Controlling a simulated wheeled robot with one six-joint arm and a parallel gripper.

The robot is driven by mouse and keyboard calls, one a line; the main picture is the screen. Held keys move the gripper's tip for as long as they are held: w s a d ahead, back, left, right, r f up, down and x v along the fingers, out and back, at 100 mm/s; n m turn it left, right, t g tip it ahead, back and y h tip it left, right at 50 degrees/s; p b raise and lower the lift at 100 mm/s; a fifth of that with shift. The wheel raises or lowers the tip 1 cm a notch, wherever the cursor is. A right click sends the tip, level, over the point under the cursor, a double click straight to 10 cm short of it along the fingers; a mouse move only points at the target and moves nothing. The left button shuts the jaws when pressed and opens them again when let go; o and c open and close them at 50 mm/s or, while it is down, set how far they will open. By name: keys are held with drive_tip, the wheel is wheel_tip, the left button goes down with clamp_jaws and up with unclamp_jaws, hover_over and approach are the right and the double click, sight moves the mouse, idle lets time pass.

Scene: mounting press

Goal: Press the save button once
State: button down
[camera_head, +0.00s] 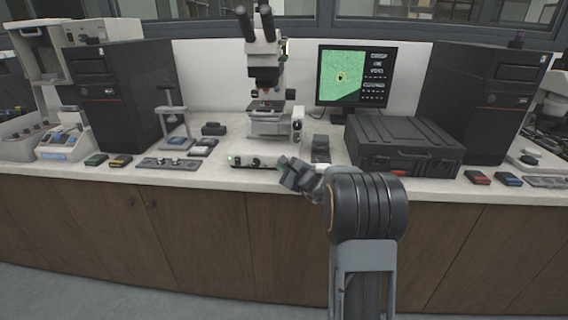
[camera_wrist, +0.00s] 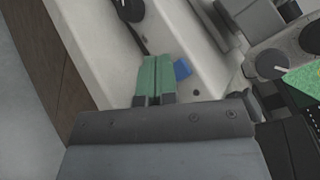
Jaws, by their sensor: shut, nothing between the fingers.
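My gripper (camera_head: 285,164) is over the bench's front edge, at the right end of a low control box (camera_head: 250,161) with a green light and dark knobs. In the wrist view, the green fingers of my gripper (camera_wrist: 156,60) are closed together with nothing between them. A small blue piece (camera_wrist: 183,68) shows right beside the fingertips; it may be a button, but I see no label. I cannot tell whether the fingers touch it. No save button can be clearly made out in the head view, where my gripper hides part of the bench.
A microscope (camera_head: 267,75) stands behind the control box. A monitor (camera_head: 353,75) with a green picture is to its right. A black case (camera_head: 402,147) and a small dark device (camera_head: 320,148) lie right of my gripper. Small items line the bench (camera_head: 215,178) at left.

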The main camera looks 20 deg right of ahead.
drive_tip(key=shift+w, duration=0.1)
idle(0.3)
drive_tip(key=shift+w+d+b, duration=0.25)
drive_tip(key=shift+w+b, duration=0.05)
drive_tip(key=shift+w, duration=0.05)
drive_tip(key=shift+w+d, duration=0.15)
drive_tip(key=shift+w, duration=0.15)
idle(0.9)
drive_tip(key=shift+s+f+b, duration=0.1)
drive_tip(key=shift+b, duration=0.25)
drive_tip(key=shift+s+a+b, duration=0.4)
drive_tip(key=shift+s+b, duration=0.1)
drive_tip(key=shift+s, duration=0.05)
drive_tip(key=shift+s, duration=0.1)
drive_tip(key=shift+s+a+b, duration=0.15)
drive_tip(key=shift+s+b, duration=0.1)
drive_tip(key=shift+b, duration=0.1)
drive_tip(key=shift+s+a+b, duration=0.55)
drive_tip(key=shift+s+b, duration=0.05)
drive_tip(key=shift+s, duration=0.35)
drive_tip(key=shift+s+a+b, duration=0.5)
drive_tip(key=shift+s+b, duration=0.05)
drive_tip(key=shift+s, duration=0.35)
